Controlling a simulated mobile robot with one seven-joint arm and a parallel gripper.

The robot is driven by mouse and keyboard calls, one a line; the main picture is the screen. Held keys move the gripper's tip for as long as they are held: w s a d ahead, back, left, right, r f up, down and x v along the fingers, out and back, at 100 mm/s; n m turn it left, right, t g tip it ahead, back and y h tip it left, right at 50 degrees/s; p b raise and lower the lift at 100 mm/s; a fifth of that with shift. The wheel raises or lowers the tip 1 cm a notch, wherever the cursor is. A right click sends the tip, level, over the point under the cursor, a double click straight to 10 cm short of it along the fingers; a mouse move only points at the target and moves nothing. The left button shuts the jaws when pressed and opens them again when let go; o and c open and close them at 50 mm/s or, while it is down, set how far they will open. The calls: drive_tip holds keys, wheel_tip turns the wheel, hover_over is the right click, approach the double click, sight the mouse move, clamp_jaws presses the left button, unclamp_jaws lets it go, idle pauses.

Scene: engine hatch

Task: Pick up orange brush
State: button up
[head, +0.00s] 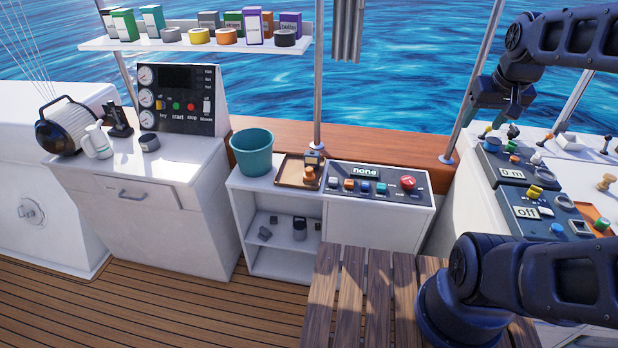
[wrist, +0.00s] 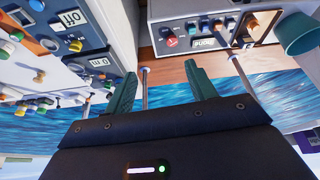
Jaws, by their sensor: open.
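A small orange item (head: 308,176), which looks like the orange brush, sits upright on a brown tray (head: 288,176) on the low white cabinet. It is too small to make out in detail, and it also shows near the top right of the wrist view (wrist: 247,38). My gripper (head: 500,105) is at the upper right of the head view, far to the right of the tray and above the right console. In the wrist view my gripper (wrist: 162,82) has its two green fingers apart with nothing between them.
A teal bucket (head: 252,153) stands left of the tray. A button panel (head: 368,184) with a red knob lies to its right. A thin metal post (head: 318,80) rises behind the tray. The right console (head: 520,175) carries several knobs. A slatted wooden table (head: 350,295) stands in front.

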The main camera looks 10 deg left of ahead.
drive_tip(key=w+a+f+n+g, duration=0.1)
drive_tip(key=w+a+n, duration=0.1)
drive_tip(key=w+a, duration=0.35)
drive_tip(key=w+a+n+g, duration=0.1)
drive_tip(key=w+a+n, duration=0.15)
drive_tip(key=w, duration=0.55)
drive_tip(key=n+g+h, duration=0.1)
drive_tip(key=n+g, duration=0.1)
drive_tip(key=n, duration=0.9)
hover_over(309, 169)
drive_tip(key=shift+m, duration=0.25)
drive_tip(key=f, duration=3.2)
drive_tip(key=shift+w+a+f, duration=0.3)
drive_tip(key=shift+a, duration=0.1)
drive_tip(key=shift+s+d+f, duration=0.1)
drive_tip(key=shift+d+f, duration=0.05)
drive_tip(key=shift+f, duration=1.65)
drive_tip(key=shift+s+d+f, duration=0.1)
drive_tip(key=shift+d+f, duration=0.1)
drive_tip(key=shift+f, duration=1.65)
drive_tip(key=shift+s+d+f, duration=0.1)
drive_tip(key=shift+d+f, duration=0.05)
drive_tip(key=shift+f, duration=1.65)
drive_tip(key=shift+w, duration=0.1)
drive_tip(key=c, duration=0.8)
